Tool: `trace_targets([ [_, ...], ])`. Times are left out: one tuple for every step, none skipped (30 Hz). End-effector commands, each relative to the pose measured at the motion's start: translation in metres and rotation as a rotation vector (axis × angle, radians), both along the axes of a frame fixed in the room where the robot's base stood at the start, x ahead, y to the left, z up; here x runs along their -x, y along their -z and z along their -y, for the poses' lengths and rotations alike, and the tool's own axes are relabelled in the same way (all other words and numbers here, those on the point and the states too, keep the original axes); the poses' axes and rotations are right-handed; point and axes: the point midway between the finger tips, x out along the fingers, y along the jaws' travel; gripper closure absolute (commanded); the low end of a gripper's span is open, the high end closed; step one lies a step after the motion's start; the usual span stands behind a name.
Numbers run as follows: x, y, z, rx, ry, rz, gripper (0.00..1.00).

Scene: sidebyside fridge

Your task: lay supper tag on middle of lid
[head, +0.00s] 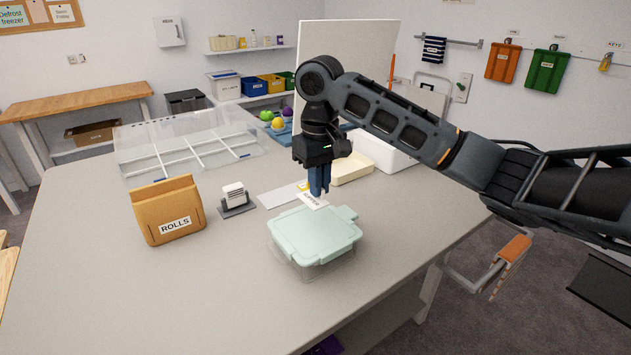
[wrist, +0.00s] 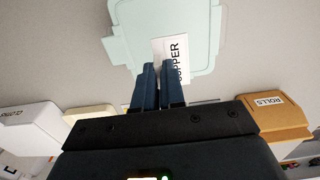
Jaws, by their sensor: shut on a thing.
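The supper tag (head: 313,201) is a small white card with black lettering. My gripper (head: 319,192) points down and is shut on it at the far edge of the lid. In the wrist view the tag (wrist: 171,47) extends from the fingertips (wrist: 158,68) over the lid's edge area, its lettering partly hidden by a finger. The lid (head: 315,232) is pale mint green with side clips, closed on a clear container (head: 318,268). The lid also shows in the wrist view (wrist: 135,25). Whether the tag touches the lid, I cannot tell.
A tan ROLLS bag (head: 168,211) and a small card holder (head: 236,201) stand left of the container. A clear divided tray (head: 190,145), a cream tray (head: 352,168) and a white bin (head: 385,152) lie behind. The table front is clear.

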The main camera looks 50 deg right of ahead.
Motion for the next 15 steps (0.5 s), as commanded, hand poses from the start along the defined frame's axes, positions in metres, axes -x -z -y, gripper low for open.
trace_targets([
  [0.000,-0.001,0.000,-0.001,0.000,0.000,1.00],
  [0.000,-0.001,0.000,-0.001,0.000,-0.001,1.00],
  [0.000,-0.002,-0.001,-0.002,0.000,0.000,1.00],
  [0.001,-0.002,-0.001,-0.003,0.000,-0.001,1.00],
  [0.001,-0.002,-0.001,-0.004,0.001,-0.002,1.00],
  [0.001,0.003,-0.001,-0.002,0.001,-0.001,1.00],
  [0.001,0.007,-0.001,-0.002,0.001,-0.001,1.00],
  [0.001,0.010,-0.001,-0.002,0.001,-0.001,1.00],
  [0.001,0.014,-0.001,-0.002,0.000,-0.001,1.00],
  [0.001,0.016,-0.001,-0.002,0.000,-0.001,1.00],
  [0.001,0.019,-0.001,-0.002,0.000,-0.001,1.00],
  [0.001,0.023,-0.001,-0.002,0.000,-0.001,1.00],
  [0.001,0.026,-0.001,-0.002,0.001,-0.001,1.00],
  [0.001,0.029,-0.001,-0.002,0.001,-0.001,1.00],
  [0.001,0.032,-0.001,-0.002,0.001,-0.001,1.00],
])
